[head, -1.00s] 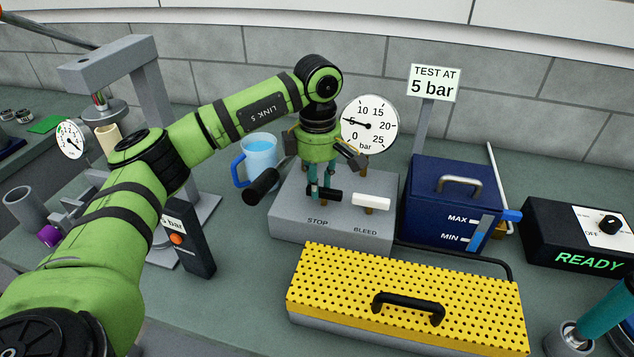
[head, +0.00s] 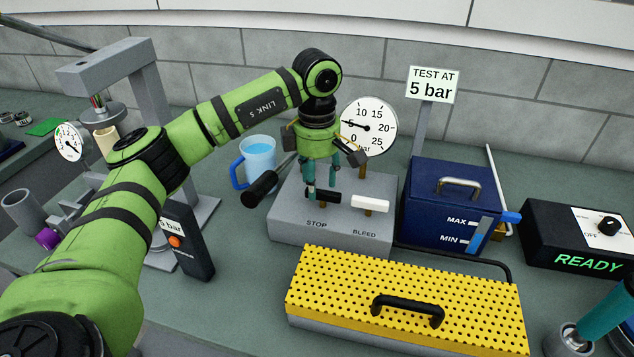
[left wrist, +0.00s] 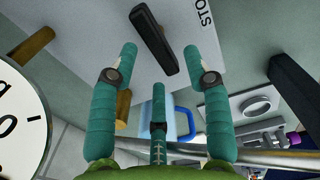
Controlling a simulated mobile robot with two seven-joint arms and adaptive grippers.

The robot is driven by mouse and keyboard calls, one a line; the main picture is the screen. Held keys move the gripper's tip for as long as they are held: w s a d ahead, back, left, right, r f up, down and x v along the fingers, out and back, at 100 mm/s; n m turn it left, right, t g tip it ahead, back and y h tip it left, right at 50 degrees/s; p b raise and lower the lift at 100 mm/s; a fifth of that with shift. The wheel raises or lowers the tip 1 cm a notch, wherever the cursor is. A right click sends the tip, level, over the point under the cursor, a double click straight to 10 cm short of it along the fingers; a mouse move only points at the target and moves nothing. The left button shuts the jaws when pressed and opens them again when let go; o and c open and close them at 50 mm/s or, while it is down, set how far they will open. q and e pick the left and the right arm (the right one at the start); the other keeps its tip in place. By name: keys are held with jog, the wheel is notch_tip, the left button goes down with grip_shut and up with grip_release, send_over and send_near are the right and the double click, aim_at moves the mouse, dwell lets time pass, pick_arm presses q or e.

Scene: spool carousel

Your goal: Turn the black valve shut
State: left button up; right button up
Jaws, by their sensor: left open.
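The black valve handle (head: 323,196) lies roughly crosswise on top of the grey block (head: 290,222), above the word STOP. In the left wrist view the black handle (left wrist: 153,40) shows beyond and between the spread fingertips. My left gripper (head: 322,186) is directly over the handle with teal fingers open; it also shows in the left wrist view (left wrist: 160,58), with no finger clearly touching the handle. The dial gauge (head: 376,112) behind the gripper is partly covered, its needle near 5.
A white BLEED handle (head: 370,203) sits close on the right. A black-gripped lever (head: 262,187) and a blue mug (head: 258,155) stand on the left. A yellow perforated cover (head: 350,285) is in front, a blue tank (head: 450,200) on the right.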

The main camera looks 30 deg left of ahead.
aim_at(317, 189)
pick_arm(q)
notch_tip(317, 189, up, 11)
jog(key=shift+f, duration=0.15)
jog(key=shift+d, duration=0.1)
dwell(0.5)
